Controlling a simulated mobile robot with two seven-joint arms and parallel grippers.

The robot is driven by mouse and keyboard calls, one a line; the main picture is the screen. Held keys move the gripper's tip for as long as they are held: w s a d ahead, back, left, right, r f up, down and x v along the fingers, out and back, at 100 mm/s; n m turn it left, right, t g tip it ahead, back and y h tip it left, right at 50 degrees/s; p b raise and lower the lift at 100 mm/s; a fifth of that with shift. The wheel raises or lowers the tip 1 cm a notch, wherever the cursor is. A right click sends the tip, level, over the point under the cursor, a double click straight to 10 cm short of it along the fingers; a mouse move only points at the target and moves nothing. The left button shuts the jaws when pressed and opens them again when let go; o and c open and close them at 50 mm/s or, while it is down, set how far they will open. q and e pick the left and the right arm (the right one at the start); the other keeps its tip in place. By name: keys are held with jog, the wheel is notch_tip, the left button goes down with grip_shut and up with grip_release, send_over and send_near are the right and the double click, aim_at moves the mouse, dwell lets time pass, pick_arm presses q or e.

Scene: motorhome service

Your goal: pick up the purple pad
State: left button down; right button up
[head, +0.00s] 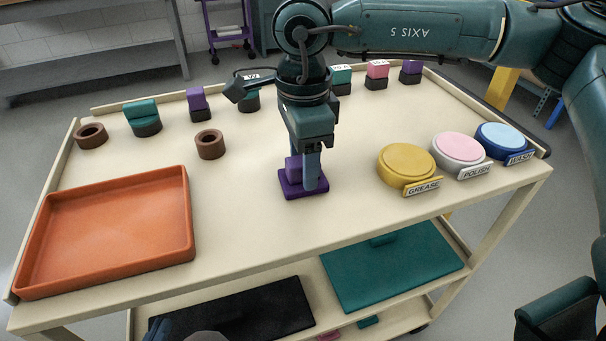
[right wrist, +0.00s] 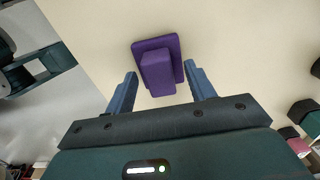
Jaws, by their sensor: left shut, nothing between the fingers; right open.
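The purple pad (head: 291,190) lies flat near the front middle of the table top, a square plate with a raised block. In the right wrist view it (right wrist: 157,72) shows beyond the fingertips, with its block facing the camera. My right gripper (head: 311,186) points down at the pad and is open; in the head view one finger covers part of the block. In the right wrist view the open fingers (right wrist: 164,82) stand either side of the block's line, with visible gaps. Contact cannot be told. My left gripper cannot be made out in either view.
An orange tray (head: 36,262) stands at left. Round yellow (head: 406,163), pink (head: 458,148) and blue (head: 502,138) pots stand at right. Brown rings (head: 209,144) and several coloured blocks on dark bases, including purple ones (head: 197,98), stand further back. Table around the pad is clear.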

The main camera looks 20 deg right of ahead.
jog(key=shift+f, duration=0.4)
jog(key=shift+c, duration=0.2)
jog(key=c, duration=1)
